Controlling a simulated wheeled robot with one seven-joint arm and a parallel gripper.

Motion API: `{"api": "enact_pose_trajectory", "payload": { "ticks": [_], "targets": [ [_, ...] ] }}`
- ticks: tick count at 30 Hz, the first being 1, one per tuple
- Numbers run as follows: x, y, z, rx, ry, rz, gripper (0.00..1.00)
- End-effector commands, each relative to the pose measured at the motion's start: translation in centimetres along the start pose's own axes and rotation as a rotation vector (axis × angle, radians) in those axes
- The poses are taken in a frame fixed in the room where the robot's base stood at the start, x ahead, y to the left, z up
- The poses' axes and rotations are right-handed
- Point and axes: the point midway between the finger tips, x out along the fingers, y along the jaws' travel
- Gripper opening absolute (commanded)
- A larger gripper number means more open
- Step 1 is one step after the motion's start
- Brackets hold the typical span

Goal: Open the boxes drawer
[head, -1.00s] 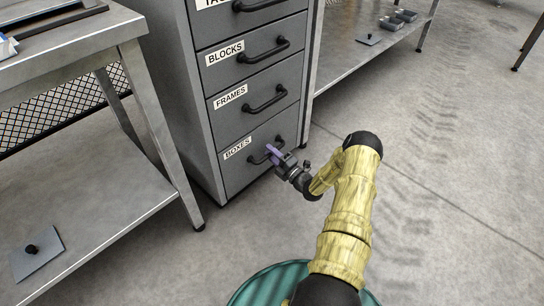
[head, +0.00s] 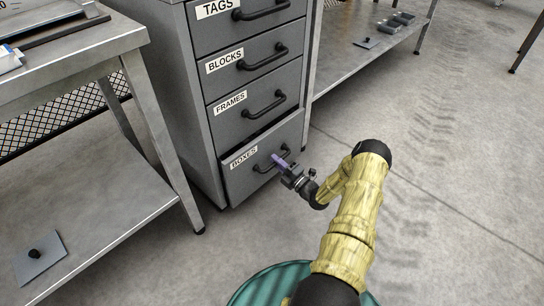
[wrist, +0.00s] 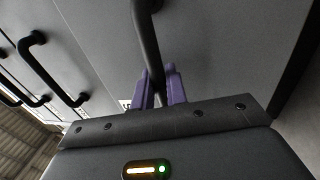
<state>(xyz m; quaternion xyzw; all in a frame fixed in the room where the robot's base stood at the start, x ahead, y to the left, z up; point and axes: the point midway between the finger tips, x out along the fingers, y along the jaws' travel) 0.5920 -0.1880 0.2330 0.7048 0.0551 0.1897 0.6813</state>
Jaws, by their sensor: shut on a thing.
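The boxes drawer (head: 243,184) is the lowest drawer of the grey cabinet, with a white BOXES label. It stands a little way out from the cabinet front, and a dark gap shows above its front. Its black bar handle (head: 262,168) is on the front. In the wrist view the purple fingers (wrist: 160,88) sit on both sides of the black handle bar (wrist: 148,45). The inside of the drawer is hidden.
The frames drawer (head: 250,105), blocks drawer (head: 254,60) and tags drawer (head: 248,20) above are closed. A metal table (head: 163,130) stands at left and a shelf unit (head: 360,62) at back right. The floor (head: 440,200) at right is clear.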

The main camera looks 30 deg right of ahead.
Motion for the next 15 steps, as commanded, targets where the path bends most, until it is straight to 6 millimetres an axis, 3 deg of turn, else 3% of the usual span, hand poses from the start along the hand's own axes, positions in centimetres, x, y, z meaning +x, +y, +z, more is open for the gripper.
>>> {"api": "enact_pose_trajectory", "payload": {
  "ticks": [15],
  "targets": [
    [-13.2, 2.9, 0.2, 0.001, -0.012, -0.003, 0.0]
  ]
}}
